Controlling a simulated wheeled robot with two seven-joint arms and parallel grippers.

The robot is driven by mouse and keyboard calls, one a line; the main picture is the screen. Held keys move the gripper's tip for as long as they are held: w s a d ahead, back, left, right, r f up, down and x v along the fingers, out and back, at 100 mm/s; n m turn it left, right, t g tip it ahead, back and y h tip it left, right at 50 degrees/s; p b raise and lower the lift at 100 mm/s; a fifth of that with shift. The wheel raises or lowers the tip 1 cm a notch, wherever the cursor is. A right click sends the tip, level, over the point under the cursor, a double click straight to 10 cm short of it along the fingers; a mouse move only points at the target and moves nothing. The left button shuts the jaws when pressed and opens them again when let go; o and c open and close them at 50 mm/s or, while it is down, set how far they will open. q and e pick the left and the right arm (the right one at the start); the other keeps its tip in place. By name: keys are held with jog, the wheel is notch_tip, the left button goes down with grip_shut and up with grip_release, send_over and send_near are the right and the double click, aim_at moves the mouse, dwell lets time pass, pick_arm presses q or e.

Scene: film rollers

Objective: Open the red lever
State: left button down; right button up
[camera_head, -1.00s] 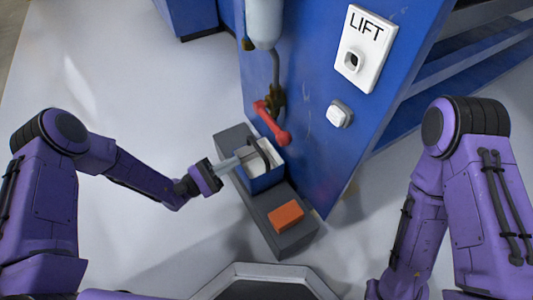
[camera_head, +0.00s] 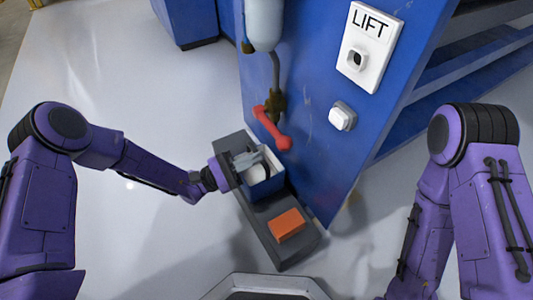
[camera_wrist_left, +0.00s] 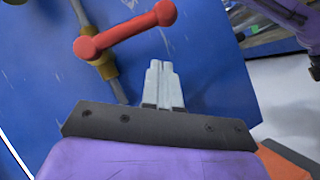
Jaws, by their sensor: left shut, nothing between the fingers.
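The red lever (camera_head: 272,128) is mounted on a brass valve on the side of the blue cabinet, slanting down to the right in the head view. In the left wrist view the lever (camera_wrist_left: 125,31) spans the upper part, beyond my fingertips. My left gripper (camera_head: 256,156) is shut and empty, over the blue-and-white box and below the lever, apart from it. Its closed fingers also show in the left wrist view (camera_wrist_left: 158,68). My right arm's upper links show at the right of the head view, but its gripper is not visible.
The blue cabinet (camera_head: 318,150) carries a LIFT button plate (camera_head: 370,47) and a small white button (camera_head: 342,116). A blue-and-white box (camera_head: 264,184) and an orange block (camera_head: 287,224) sit on a dark grey base (camera_head: 285,254). The floor to the left is clear.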

aim_at(271, 127)
pick_arm(q)
jog(key=d+r, duration=0.1)
jog(key=r, duration=0.1)
jog(key=s+d+r, duration=0.1)
jog(key=d+r, duration=0.1)
jog(key=shift+d+r+b, duration=0.1)
jog(key=shift+d+b, duration=0.15)
jog(key=shift+b, duration=0.15)
pick_arm(e)
jog(key=shift+s+d+f+n+g, duration=0.1)
jog(key=shift+s+d+n+g, duration=0.1)
jog(key=shift+s+n+g, duration=0.45)
pick_arm(q)
jog(key=shift+r, duration=0.15)
